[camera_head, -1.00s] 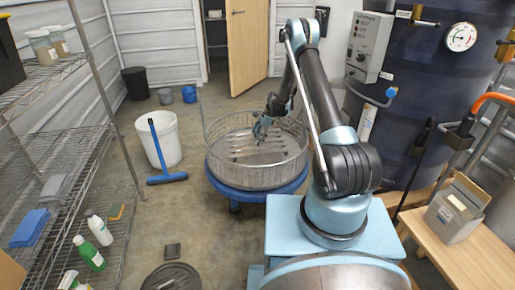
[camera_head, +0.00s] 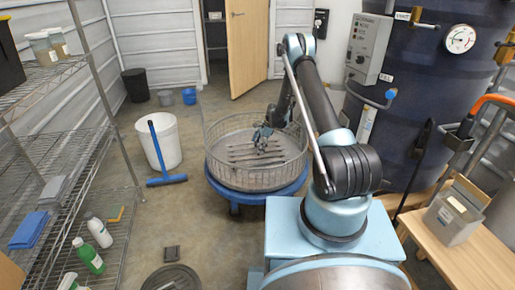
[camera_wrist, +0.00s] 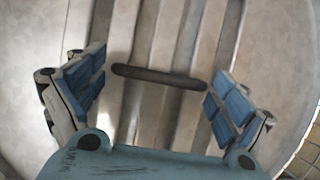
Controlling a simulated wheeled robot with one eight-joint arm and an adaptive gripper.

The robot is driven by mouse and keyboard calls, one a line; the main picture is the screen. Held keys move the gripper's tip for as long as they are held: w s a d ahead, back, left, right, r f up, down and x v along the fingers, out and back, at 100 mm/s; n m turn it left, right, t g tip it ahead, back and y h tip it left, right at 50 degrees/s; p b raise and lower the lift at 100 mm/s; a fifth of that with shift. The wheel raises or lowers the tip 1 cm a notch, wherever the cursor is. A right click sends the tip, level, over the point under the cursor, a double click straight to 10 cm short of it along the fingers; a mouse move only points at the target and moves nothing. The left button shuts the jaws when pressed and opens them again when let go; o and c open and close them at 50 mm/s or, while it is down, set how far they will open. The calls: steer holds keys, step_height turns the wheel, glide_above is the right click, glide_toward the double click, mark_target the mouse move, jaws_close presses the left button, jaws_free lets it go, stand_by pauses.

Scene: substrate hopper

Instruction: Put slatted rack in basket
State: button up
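The slatted rack (camera_head: 250,158) lies inside the round wire basket (camera_head: 215,165), its pale slats spread across the basket floor. In the wrist view the slats (camera_wrist: 178,45) run up the picture. A dark bar-like handle (camera_wrist: 158,77) crosses them. My gripper (camera_head: 262,139) is over the rack within the basket. In the wrist view my gripper (camera_wrist: 160,72) is open, its blue-padded fingers wide apart. The handle's ends come close to both fingers, and I cannot tell whether they touch.
The basket sits on a blue wheeled dolly (camera_head: 240,196). A white bucket (camera_head: 165,145) with a blue squeegee (camera_head: 167,180) stands to its left. Wire shelves (camera_head: 75,150) line the left side. A wooden bench (camera_head: 465,255) and dark tank are at right. Floor in front is mostly clear.

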steer(key=shift+r, duration=0.1)
stand_by(0.3)
